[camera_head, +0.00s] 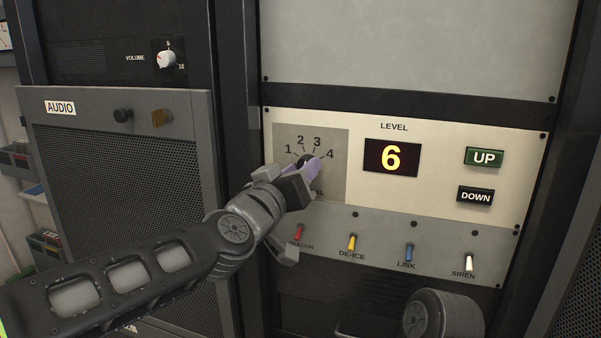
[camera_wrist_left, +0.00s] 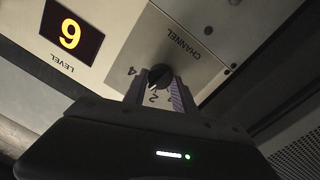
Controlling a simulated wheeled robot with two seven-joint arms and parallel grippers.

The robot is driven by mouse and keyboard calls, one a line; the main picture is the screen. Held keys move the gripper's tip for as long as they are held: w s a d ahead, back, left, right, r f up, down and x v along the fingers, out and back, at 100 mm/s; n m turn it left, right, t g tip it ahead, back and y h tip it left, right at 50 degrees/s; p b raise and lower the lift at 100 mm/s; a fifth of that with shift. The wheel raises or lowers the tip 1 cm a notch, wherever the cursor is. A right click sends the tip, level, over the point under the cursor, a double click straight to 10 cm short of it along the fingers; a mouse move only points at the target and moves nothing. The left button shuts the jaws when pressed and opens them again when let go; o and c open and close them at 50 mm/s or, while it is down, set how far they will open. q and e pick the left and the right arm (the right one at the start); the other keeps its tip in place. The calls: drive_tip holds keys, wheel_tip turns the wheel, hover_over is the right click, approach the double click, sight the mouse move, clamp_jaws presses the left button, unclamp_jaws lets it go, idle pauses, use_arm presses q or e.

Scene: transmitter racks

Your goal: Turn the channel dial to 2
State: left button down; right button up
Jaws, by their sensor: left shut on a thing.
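The channel dial (camera_head: 306,159) is a small round black knob on a grey plate with the numbers 1 to 4 around its top, mostly hidden behind my left gripper (camera_head: 302,170) in the head view. In the left wrist view, which looks turned over, the dial (camera_wrist_left: 160,76) sits between the two fingertips of my left gripper (camera_wrist_left: 156,90). The gripper is shut on it.
Right of the dial are a LEVEL display (camera_head: 392,158) reading 6, a green UP button (camera_head: 483,157) and a black DOWN button (camera_head: 475,196). Toggle switches, such as the yellow DE-ICE one (camera_head: 352,243), line the panel below. A grey AUDIO door (camera_head: 115,105) stands at left.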

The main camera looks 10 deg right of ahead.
use_arm(q)
drive_tip(key=shift+f+n+b, duration=0.15)
drive_tip(key=shift+n+b, duration=1.5)
drive_tip(key=shift+n, duration=1.85)
drive_tip(key=c, duration=1)
unclamp_jaws()
drive_tip(key=shift+s, duration=0.1)
drive_tip(key=b+v, duration=0.1)
drive_tip(key=v, duration=0.6)
drive_tip(key=shift+s+a+f+b, duration=0.1)
drive_tip(key=shift+s+a+b, duration=0.15)
drive_tip(key=shift+b, duration=0.1)
